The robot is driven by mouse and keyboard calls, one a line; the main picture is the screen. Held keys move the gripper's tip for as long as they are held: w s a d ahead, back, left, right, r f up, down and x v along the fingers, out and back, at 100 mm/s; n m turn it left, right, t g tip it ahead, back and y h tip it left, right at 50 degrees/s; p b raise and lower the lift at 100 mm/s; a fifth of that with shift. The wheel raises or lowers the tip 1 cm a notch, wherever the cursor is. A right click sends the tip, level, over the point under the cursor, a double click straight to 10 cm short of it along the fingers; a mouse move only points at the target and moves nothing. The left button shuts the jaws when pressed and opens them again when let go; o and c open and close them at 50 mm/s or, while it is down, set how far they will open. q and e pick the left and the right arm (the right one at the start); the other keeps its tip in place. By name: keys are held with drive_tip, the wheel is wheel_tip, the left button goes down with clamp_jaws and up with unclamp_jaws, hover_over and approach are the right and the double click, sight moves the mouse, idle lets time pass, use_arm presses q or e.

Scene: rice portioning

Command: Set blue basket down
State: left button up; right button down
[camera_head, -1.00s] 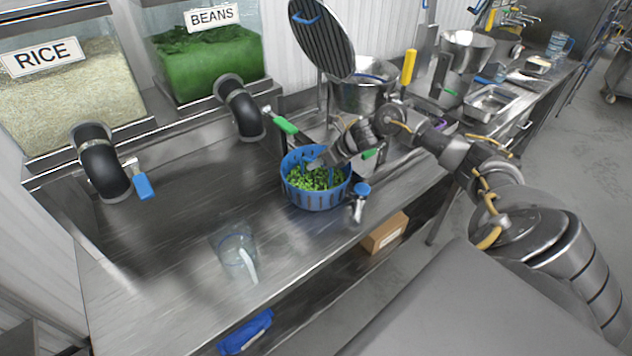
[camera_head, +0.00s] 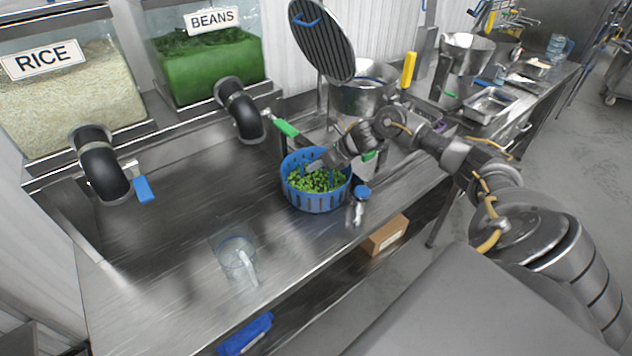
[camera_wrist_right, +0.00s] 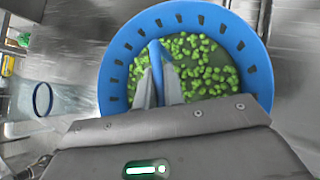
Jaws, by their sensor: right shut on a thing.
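The blue basket (camera_head: 318,203) is round and slotted, with green beans in it. It is upright at the middle of the steel counter (camera_head: 205,212), below and to the right of the beans spout; I cannot tell whether its base touches the steel. My right gripper (camera_head: 313,167) reaches in from the right and is shut on a blue part of the basket. In the right wrist view, the fingers (camera_wrist_right: 158,72) close on a blue bar inside the rim (camera_wrist_right: 262,75), above the beans. My left gripper is out of view.
A clear jug (camera_head: 236,258) stands on the left front of the counter. A blue-capped shaker (camera_head: 360,205) stands close to the basket's right. Rice (camera_head: 72,90) and beans (camera_head: 207,65) dispensers line the back. A metal pot (camera_head: 366,95) stands behind my right wrist.

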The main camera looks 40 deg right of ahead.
wheel_tip(320, 180, up, 10)
drive_tip(key=b, duration=0.3)
drive_tip(key=shift+f+b, duration=0.7)
drive_tip(key=shift+b, duration=0.2)
drive_tip(key=shift+r, duration=0.1)
